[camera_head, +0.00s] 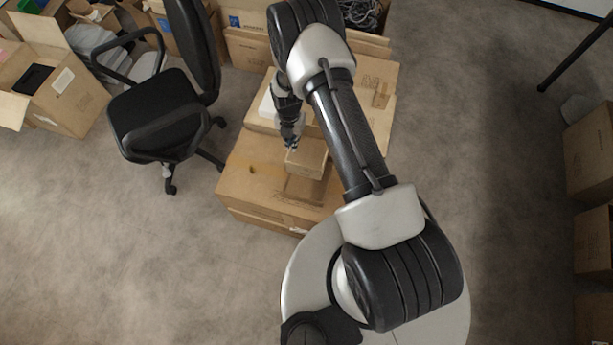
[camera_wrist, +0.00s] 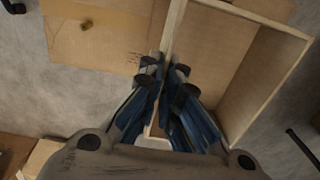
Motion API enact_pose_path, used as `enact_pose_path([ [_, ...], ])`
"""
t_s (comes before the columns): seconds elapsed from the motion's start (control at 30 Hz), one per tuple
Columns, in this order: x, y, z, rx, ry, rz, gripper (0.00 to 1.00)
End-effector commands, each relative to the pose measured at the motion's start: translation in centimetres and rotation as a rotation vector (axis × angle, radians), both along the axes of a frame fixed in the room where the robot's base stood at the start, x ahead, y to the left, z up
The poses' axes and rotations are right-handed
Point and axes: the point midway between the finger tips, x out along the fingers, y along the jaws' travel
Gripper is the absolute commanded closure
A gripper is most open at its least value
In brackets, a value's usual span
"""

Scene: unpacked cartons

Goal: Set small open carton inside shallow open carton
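The small open carton (camera_head: 307,162) is a brown box over the top of a large carton, beside my gripper (camera_head: 291,141). In the wrist view, the small open carton (camera_wrist: 272,70) lies to the right, with its pale rim and inside showing. My gripper (camera_wrist: 166,68) straddles its left wall, and the blue fingers look closed on that wall from both sides. The gripper body hides the carton's near-left corner. I cannot tell from these views whether the carton is lifted or resting. I cannot clearly make out the shallow open carton; my arm covers part of the stack.
The large carton (camera_head: 262,185) stands under my gripper, with another carton (camera_head: 378,85) behind it. A black office chair (camera_head: 160,115) is close on the left. Opened cartons (camera_head: 60,95) stand at the far left, and cartons (camera_head: 590,160) line the right edge. Floor between is clear.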

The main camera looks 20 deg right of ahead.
Motion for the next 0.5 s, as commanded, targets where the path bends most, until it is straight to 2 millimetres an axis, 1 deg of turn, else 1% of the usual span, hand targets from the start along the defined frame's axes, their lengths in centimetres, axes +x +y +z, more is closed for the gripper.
enact_pose_path([
  [0.17, -0.2, 0.0, -4.1, 0.0, 0.003, 0.012, 1.0],
  [0.2, -0.2, 0.0, -5.3, 0.0, 0.004, 0.012, 1.0],
  [0.4, -0.2, 0.0, -10.7, 0.0, 0.003, 0.01, 1.0],
  [0.5, -0.2, 0.0, -13.0, 0.0, 0.002, 0.01, 1.0],
])
